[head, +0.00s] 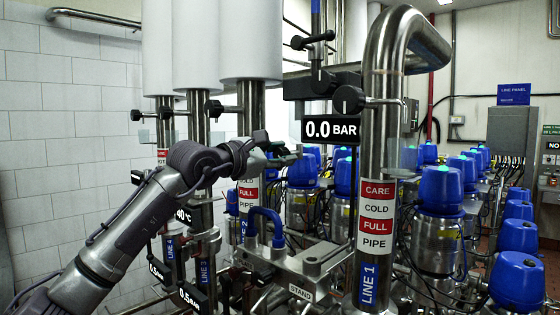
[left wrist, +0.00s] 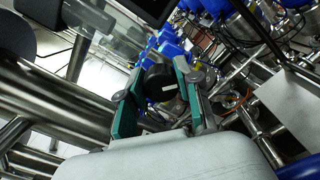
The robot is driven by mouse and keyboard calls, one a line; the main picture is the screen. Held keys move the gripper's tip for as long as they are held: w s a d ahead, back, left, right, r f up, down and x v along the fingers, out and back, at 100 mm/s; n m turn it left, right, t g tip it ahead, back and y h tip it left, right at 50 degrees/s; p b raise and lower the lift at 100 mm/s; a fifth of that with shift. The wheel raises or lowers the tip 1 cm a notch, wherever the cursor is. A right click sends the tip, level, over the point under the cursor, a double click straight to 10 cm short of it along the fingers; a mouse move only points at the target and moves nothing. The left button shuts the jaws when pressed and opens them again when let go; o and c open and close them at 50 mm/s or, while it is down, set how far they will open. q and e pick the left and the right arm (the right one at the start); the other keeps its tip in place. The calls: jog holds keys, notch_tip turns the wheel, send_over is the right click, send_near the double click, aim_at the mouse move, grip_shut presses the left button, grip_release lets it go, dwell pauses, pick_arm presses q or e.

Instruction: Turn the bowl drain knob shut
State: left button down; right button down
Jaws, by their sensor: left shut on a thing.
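My left gripper (head: 287,157) reaches in from the left among the upright pipes, at about the height of the 0.0 BAR display. In the left wrist view its two teal-padded fingers (left wrist: 158,80) are shut on the sides of a round black knob (left wrist: 160,90) with a white pointer line. No label saying bowl drain can be read on or beside this knob. In the head view the held knob cannot be made out clearly behind the fingers. My right gripper is not seen.
The LINE 1 pipe (head: 378,170) stands close on the right. Another black knob (head: 347,100) sits above the 0.0 BAR display (head: 331,130). Several blue-capped valves (head: 441,187) crowd the right.

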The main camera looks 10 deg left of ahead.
pick_arm(q)
jog(key=m, duration=0.4)
jog(key=shift+f+m+b, duration=0.1)
jog(key=shift+m+b, duration=0.2)
jog(key=shift+b, duration=0.05)
jog(key=m, duration=0.5)
jog(key=shift+m, duration=0.3)
jog(key=shift+f, duration=0.1)
jog(key=c, duration=0.8)
grip_release()
jog(key=shift+d, duration=0.1)
jog(key=shift+o, duration=0.2)
jog(key=shift+s, duration=0.1)
jog(key=v, duration=1.2)
